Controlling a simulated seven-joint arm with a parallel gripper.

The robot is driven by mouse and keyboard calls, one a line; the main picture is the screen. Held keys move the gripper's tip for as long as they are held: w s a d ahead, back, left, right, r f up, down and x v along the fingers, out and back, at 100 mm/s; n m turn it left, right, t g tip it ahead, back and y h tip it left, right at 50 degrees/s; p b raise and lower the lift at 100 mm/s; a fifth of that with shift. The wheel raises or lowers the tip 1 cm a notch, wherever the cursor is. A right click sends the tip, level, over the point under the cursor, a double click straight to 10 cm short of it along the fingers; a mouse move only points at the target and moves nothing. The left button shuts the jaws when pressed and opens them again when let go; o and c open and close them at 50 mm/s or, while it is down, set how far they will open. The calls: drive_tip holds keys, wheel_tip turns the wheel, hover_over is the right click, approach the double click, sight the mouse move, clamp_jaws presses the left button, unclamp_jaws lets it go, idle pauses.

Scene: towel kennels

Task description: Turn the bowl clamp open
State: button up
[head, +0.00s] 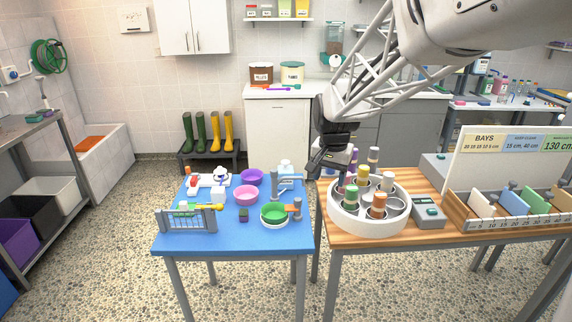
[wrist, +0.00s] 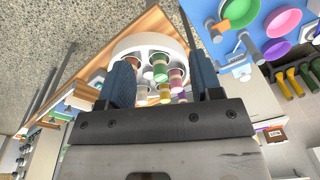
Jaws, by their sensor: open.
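A green bowl (head: 274,212) sits in a pale ring holder on the blue table. The bowl clamp (head: 297,207), a grey post with an orange-brown handle, stands at the bowl's right edge. In the wrist view the green bowl (wrist: 240,12) and the clamp's orange-brown handle (wrist: 222,27) are at the top right, outside my jaws. My gripper (head: 325,165) hangs above the gap between the tables, beyond and right of the clamp and apart from it. In the wrist view my gripper (wrist: 164,78) is open, with nothing held between its blue fingers.
A round white tray (head: 340,215) of several capped bottles stands on the wooden table, close to my gripper. A grey tap-like fixture (head: 276,184) stands behind the green bowl. Pink (head: 246,196) and purple (head: 252,177) bowls stand to its left. The blue table's front right is clear.

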drive_tip(key=w+a+f+m, duration=0.25)
drive_tip(key=w+f, duration=0.45)
drive_tip(key=w, duration=0.5)
drive_tip(key=m+g, duration=0.1)
hover_over(298, 199)
wheel_tip(298, 199, down, 10)
drive_tip(key=shift+w+f, duration=0.1)
drive_tip(key=shift+w, duration=0.05)
drive_tip(key=shift+f, duration=0.1)
drive_tip(key=shift+f, duration=3.8)
drive_tip(key=c, duration=0.9)
